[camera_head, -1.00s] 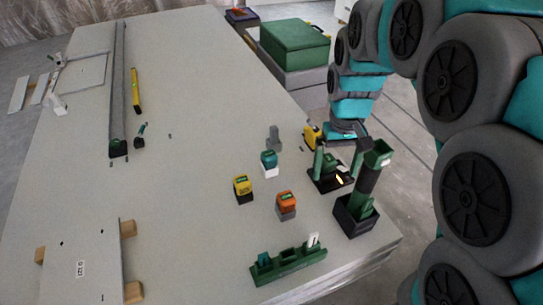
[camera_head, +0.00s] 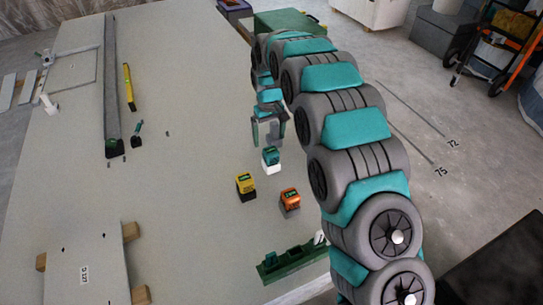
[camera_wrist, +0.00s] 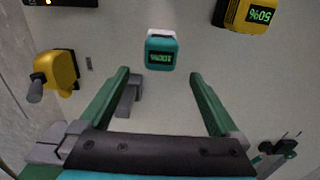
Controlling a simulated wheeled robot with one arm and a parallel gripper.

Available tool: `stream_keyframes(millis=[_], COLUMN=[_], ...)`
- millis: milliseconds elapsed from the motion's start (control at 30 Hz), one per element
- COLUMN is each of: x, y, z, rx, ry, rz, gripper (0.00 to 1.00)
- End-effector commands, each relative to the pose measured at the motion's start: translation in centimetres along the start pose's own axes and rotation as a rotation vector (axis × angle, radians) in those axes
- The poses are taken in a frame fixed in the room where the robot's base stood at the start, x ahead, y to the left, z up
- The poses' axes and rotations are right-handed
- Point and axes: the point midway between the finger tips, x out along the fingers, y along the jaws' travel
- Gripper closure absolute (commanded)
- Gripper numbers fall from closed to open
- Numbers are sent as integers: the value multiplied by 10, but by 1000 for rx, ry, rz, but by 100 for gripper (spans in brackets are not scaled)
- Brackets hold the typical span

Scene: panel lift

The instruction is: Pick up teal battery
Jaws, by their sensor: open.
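The teal battery (camera_head: 271,155), teal on top with a white base, stands upright on the large grey panel. In the wrist view the teal battery (camera_wrist: 161,52) is at upper centre, its display towards me, just beyond and between my fingertips. My gripper (camera_head: 269,132) is just behind it in the head view, and the two look close together. In the wrist view my gripper (camera_wrist: 160,76) has its two green fingers spread wide, with nothing held between them. I cannot tell whether any finger touches the battery.
A yellow battery (camera_head: 245,184) and an orange battery (camera_head: 289,198) stand nearby. A green holder (camera_head: 292,261) lies at the panel's near edge. In the wrist view a yellow tool (camera_wrist: 61,70) is at left and a grey block (camera_wrist: 130,94) beside the left finger. The panel's middle is clear.

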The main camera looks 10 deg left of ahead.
Motion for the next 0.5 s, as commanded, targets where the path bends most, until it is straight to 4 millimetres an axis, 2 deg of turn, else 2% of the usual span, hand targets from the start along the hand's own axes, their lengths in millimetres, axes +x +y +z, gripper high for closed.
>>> stream_keyframes(millis=[500], x=[46], y=[-1], z=[10], rx=[-1], ry=[-4], rz=[-1], gripper=[3])
